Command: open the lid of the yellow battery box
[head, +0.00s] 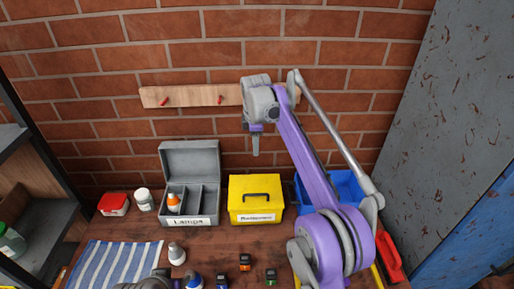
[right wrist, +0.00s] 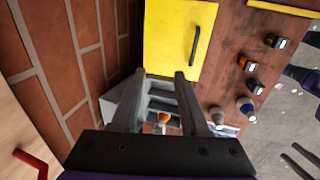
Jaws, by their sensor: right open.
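The yellow box (head: 240,208) stands on the bench against the brick wall, lid shut, with a dark handle (head: 256,196) on top and a white label in front. In the right wrist view the yellow lid (right wrist: 165,35) shows at the top, with its dark handle. My right gripper (head: 256,143) is open and empty, pointing down in the air above the box and apart from it. In the right wrist view its two fingers (right wrist: 157,105) frame part of the grey box. Part of my left arm shows at the bottom edge of the head view; its fingers cannot be made out.
An open grey box (head: 189,146) stands left of the yellow one, holding an orange-capped bottle. A blue bin (head: 346,184) is at right, partly behind my right arm. Bottles and small dark items stand in front. A striped cloth (head: 113,262) lies front left. A wooden rail (head: 200,95) is on the wall.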

